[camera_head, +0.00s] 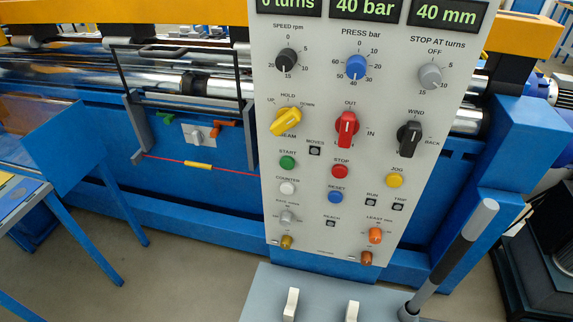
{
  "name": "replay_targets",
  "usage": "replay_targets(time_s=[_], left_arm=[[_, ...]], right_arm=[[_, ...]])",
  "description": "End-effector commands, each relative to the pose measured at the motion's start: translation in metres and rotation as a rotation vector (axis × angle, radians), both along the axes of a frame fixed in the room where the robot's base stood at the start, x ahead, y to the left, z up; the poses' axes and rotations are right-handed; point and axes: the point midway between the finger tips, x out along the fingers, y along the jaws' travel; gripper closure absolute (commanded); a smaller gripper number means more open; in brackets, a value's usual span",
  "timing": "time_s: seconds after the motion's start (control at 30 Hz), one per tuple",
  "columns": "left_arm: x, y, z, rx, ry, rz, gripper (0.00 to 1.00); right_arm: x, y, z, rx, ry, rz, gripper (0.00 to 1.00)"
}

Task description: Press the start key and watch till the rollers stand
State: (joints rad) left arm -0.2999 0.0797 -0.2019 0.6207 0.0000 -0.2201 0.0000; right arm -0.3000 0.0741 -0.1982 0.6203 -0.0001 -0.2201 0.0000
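The green START key (287,162) is on the upright light-grey control panel (320,190), left of the red STOP key (340,171). Nothing covers it. The shiny rollers (100,70) lie across the blue machine at the left, behind a black-framed guard, and pass behind the panel. One picture does not show whether they turn. The small RUN lamp (370,202) looks dark. The displays above read 40 bar (365,8) and 40 mm (446,14); a turns display (289,5) is cut off at the top and seems to read 0. Neither gripper is in view.
Knobs sit close around the keys: yellow HOLD (286,121), red OUT/IN (347,129), black WIND (410,138). A grey-handled lever (465,240) leans at the lower right. A grey console (262,300) with two white levers stands below. Space before the panel is clear.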

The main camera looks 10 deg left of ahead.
Motion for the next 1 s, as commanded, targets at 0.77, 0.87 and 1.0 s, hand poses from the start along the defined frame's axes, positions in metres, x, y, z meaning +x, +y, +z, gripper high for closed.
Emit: replay_targets(time_s=[0.77,0.87,1.0], left_arm=[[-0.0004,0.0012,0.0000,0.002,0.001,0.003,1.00],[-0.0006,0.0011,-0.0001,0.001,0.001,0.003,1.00],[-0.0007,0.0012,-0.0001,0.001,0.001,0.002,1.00]], right_arm=[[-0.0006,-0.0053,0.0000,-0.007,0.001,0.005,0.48],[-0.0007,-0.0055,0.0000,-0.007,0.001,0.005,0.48],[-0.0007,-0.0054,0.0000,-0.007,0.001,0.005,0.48]])
